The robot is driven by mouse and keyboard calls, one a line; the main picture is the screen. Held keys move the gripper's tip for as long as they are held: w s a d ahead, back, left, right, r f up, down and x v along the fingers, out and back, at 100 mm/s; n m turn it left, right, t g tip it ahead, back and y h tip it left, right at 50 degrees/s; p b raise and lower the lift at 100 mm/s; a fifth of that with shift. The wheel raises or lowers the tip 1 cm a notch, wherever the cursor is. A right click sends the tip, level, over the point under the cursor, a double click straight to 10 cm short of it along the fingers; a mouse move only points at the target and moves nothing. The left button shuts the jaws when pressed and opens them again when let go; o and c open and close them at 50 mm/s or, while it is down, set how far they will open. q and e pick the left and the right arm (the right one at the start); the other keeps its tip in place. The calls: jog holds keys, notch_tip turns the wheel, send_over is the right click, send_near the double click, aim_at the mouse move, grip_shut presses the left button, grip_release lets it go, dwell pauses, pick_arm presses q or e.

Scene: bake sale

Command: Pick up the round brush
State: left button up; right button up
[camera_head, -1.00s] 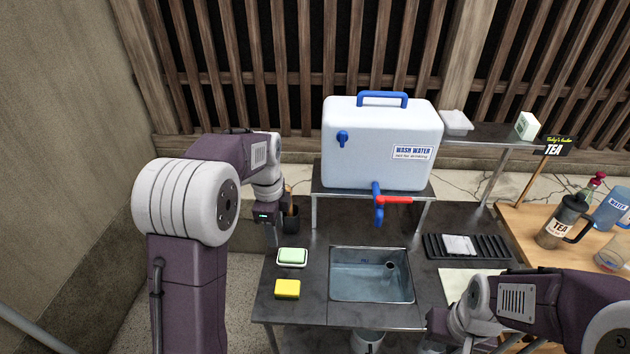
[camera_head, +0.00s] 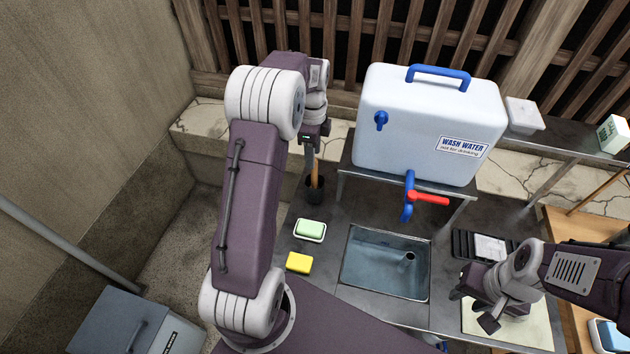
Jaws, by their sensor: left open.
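A dark cup (camera_head: 314,193) stands at the back left of the metal counter. A brown wooden handle (camera_head: 315,172) sticks up out of it, which looks like the round brush; its head is hidden in the cup. My left gripper (camera_head: 310,157) is open and points down just above the cup, with its fingers at the upper part of the handle. I cannot tell whether they touch it.
A green sponge on a white dish (camera_head: 310,239) and a yellow sponge (camera_head: 299,263) lie left of the sink (camera_head: 358,285). The wash water tank (camera_head: 415,140) with its red-handled tap (camera_head: 428,198) stands close right of the cup. A dark rack (camera_head: 465,245) lies right of the sink.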

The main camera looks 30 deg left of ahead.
aim_at(313, 173)
pick_arm(q)
notch_tip(313, 173, down, 3)
jog(key=shift+w+f, duration=0.15)
jog(key=f, duration=0.1)
jog(key=f+p, duration=0.1)
jog(key=f, duration=0.2)
jog(key=shift+s+d+f, duration=0.1)
jog(key=shift+s+d, duration=0.05)
jog(key=shift+s, duration=0.15)
jog(key=shift+w+f, duration=0.15)
jog(key=shift+f, duration=0.35)
grip_shut()
